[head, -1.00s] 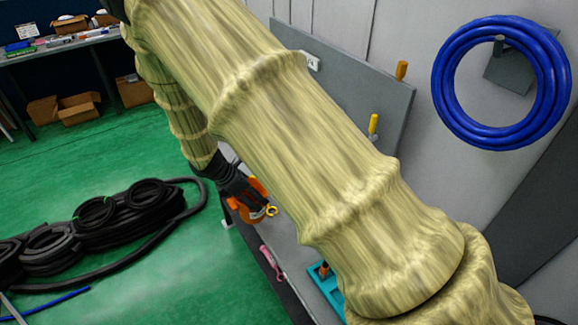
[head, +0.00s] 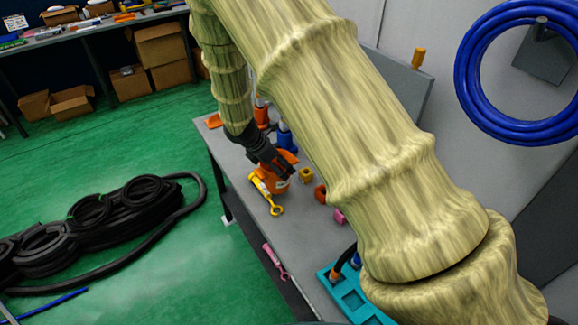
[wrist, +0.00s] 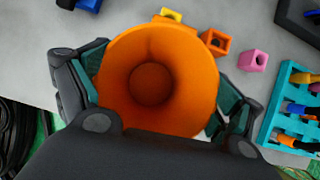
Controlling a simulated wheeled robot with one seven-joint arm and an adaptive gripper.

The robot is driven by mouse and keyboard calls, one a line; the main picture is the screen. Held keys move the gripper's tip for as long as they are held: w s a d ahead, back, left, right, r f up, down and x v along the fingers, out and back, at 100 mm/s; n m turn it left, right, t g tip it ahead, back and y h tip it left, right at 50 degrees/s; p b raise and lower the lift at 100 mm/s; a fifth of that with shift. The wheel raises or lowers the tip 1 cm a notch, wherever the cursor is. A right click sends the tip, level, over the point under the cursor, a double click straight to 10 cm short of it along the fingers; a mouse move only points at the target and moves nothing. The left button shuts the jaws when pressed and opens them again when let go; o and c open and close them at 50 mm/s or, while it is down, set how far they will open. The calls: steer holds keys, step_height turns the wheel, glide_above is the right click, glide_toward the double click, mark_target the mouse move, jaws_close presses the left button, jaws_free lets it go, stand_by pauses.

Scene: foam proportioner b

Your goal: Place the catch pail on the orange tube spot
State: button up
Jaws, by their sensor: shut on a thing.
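An orange, round, open-mouthed vessel, which I take for the catch pail (wrist: 195,70), fills the middle of the wrist view, its inside looking empty. My gripper (wrist: 158,92) is shut on it, one finger at each side of the rim. In the head view my gripper (head: 273,162) holds the orange pail (head: 271,182) at the grey bench; whether it touches the bench I cannot tell. A flat orange patch (head: 214,120) lies at the bench's far left corner; I cannot tell whether it is the orange tube spot.
The grey bench (head: 238,188) carries a yellow wrench (head: 268,197) beside the pail, a blue piece (head: 286,139), an orange piece (head: 262,113), a yellow block (head: 306,175) and a teal rack (head: 350,298). A pink tool (head: 275,260) is by the front edge. Black hoses (head: 110,215) lie on the floor.

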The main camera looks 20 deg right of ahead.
steer(key=shift+w+d+f, duration=0.2)
steer(key=shift+w+d, duration=0.15)
steer(key=shift+d, duration=0.3)
steer(key=shift+w+d+f, duration=0.15)
steer(key=shift+w+d, duration=0.2)
steer(key=shift+d, duration=0.25)
steer(key=shift+d+r+b, duration=0.15)
steer(key=shift+d+b, duration=0.15)
steer(key=shift+d+f+b, duration=0.25)
steer(key=shift+d+b, duration=0.05)
steer(key=shift+b, duration=0.05)
steer(key=shift+w+f+b, duration=0.25)
steer(key=shift+f+b, duration=0.6)
steer(key=shift+f, duration=0.3)
steer(key=shift+s+f+b, duration=0.1)
steer(key=shift+f+b, duration=0.3)
steer(key=shift+b, duration=0.1)
steer(key=shift+f, duration=0.15)
steer(key=o, duration=0.8)
